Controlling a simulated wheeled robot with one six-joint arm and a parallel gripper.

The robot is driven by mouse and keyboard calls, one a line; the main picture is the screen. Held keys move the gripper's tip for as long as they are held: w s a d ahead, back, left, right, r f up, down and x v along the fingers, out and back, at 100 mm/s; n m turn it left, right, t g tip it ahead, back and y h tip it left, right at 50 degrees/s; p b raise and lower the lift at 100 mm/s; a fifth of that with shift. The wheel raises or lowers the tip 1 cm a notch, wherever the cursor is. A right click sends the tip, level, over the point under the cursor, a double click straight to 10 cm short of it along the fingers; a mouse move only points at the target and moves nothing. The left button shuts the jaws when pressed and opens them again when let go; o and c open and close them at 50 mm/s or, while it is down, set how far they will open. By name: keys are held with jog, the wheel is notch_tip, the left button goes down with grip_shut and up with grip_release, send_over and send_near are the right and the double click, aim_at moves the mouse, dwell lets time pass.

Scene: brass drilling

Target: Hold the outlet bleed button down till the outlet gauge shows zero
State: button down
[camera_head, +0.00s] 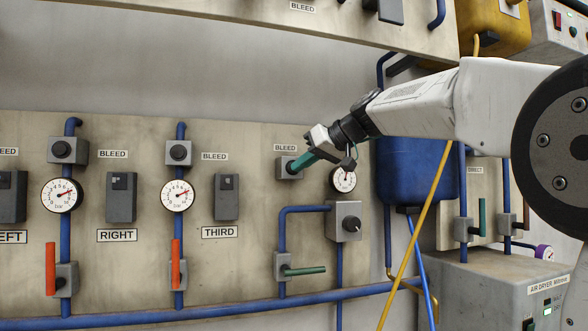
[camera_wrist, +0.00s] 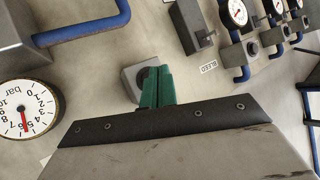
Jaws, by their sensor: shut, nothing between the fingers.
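The bleed button's grey block (camera_head: 289,168) is on the panel under a BLEED label. It also shows in the wrist view (camera_wrist: 132,76), with a dark round button (camera_wrist: 146,76) partly hidden by my fingers. My gripper (camera_head: 295,167) has teal fingers, shut and empty, with their tips at the button. They appear to touch it; I cannot tell how far it is pressed. The white gauge (camera_head: 343,179) is right of the block, partly covered by my wrist. In the wrist view the gauge (camera_wrist: 30,100) has its red needle near 5 bar.
A grey regulator box with a black knob (camera_head: 344,222) is below the gauge, joined to blue pipe. A green-handled valve (camera_head: 303,270) is lower down. More gauges (camera_head: 178,194) and red-handled valves (camera_head: 51,268) are at left. A blue tank (camera_head: 405,175) is behind my arm.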

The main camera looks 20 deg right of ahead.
jog(key=shift+w, duration=0.15)
jog(key=shift+w, duration=0.3)
jog(key=shift+w, duration=0.45)
dwell(0.9)
jog(key=shift+s, duration=0.1)
dwell(2.8)
jog(key=shift+s, duration=0.8)
jog(key=shift+s, duration=2.5)
